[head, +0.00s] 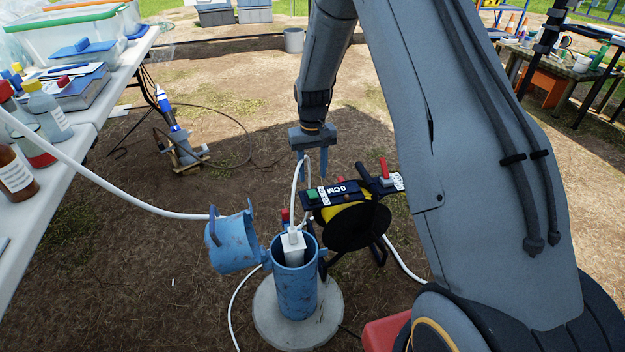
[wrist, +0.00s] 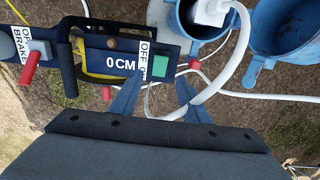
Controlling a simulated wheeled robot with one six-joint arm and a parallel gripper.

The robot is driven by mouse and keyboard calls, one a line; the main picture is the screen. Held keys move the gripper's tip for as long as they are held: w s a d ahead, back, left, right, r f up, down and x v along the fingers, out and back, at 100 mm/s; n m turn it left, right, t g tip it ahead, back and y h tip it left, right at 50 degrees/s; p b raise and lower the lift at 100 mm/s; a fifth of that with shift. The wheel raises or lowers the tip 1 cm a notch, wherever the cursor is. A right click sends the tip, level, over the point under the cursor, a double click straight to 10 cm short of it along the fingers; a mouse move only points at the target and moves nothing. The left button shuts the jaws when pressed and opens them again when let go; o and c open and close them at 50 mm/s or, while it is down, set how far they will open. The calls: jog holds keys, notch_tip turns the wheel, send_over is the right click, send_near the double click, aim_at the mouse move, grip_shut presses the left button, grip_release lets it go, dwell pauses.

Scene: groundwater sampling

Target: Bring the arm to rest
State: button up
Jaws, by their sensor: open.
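My gripper (head: 316,165) hangs from my arm above the well, pointing down, with its two fingers apart and nothing between them that I can make out. In the wrist view its fingers (wrist: 158,88) reach toward the control panel (wrist: 120,62), which reads "0 CM" and has a green button (wrist: 159,66). A white hose (wrist: 232,68) passes close to the right finger; I cannot tell whether they touch. The panel sits on a black and yellow cable reel (head: 350,222) beside the blue well casing (head: 296,292). A white fitting (head: 293,246) sits in the casing mouth.
A white table (head: 62,182) with bottles and bins stands at left. A blue and grey device (head: 178,138) stands behind. Bare ground lies between.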

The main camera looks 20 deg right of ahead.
jog(key=shift+r, duration=0.55)
